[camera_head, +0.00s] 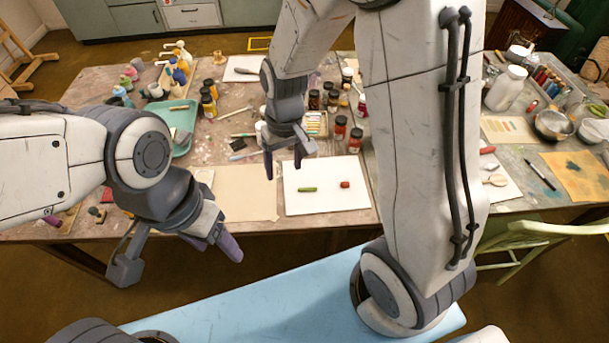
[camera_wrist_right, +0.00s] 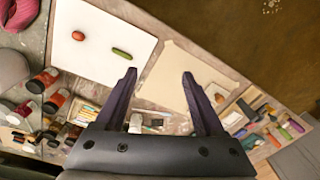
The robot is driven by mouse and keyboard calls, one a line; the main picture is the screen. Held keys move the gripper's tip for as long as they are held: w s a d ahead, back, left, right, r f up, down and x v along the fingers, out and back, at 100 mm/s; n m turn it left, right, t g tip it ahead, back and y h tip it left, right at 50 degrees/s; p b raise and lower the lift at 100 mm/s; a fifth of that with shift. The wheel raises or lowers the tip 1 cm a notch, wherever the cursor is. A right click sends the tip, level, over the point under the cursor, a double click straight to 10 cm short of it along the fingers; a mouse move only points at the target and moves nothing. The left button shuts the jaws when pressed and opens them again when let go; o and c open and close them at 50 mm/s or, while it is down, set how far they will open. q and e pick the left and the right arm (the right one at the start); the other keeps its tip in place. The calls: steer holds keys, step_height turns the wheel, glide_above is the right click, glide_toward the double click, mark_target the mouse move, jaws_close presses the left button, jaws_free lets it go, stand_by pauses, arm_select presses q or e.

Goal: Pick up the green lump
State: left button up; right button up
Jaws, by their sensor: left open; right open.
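The green lump (camera_head: 307,189) is a small elongated piece lying on a white board (camera_head: 325,206), left of a red lump (camera_head: 345,184). In the right wrist view the green lump (camera_wrist_right: 122,53) lies on the same board, just beyond the left fingertip in the picture. My right gripper (camera_head: 283,165) is open and empty, hanging above the table behind and left of the green lump. Its two fingers also show in the right wrist view (camera_wrist_right: 160,75). My left gripper (camera_head: 183,262) is open and empty, in front of the table's near edge.
A beige sheet (camera_head: 245,194) lies left of the white board. Several pigment jars (camera_head: 340,128) stand behind the board. A teal tray (camera_head: 180,121) and bottles are at the left. Bowls (camera_head: 553,125) and a green chair (camera_head: 535,230) are at the right.

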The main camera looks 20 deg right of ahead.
steer(key=w+d+f+m, duration=0.3)
steer(key=w+d+f, duration=0.2)
steer(key=d+f, duration=0.35)
glide_above(308, 188)
steer(key=f, duration=0.5)
steer(key=shift+s+d+f, duration=0.2)
steer(key=shift+s+d, duration=0.05)
steer(key=shift+d, duration=0.05)
steer(key=f, duration=0.3)
steer(key=f+p, duration=0.1)
steer(key=f, duration=0.1)
steer(key=shift+w+a+f, duration=0.3)
steer(key=shift+f, duration=0.05)
steer(key=shift+s, duration=0.1)
steer(key=shift+c, duration=1.1)
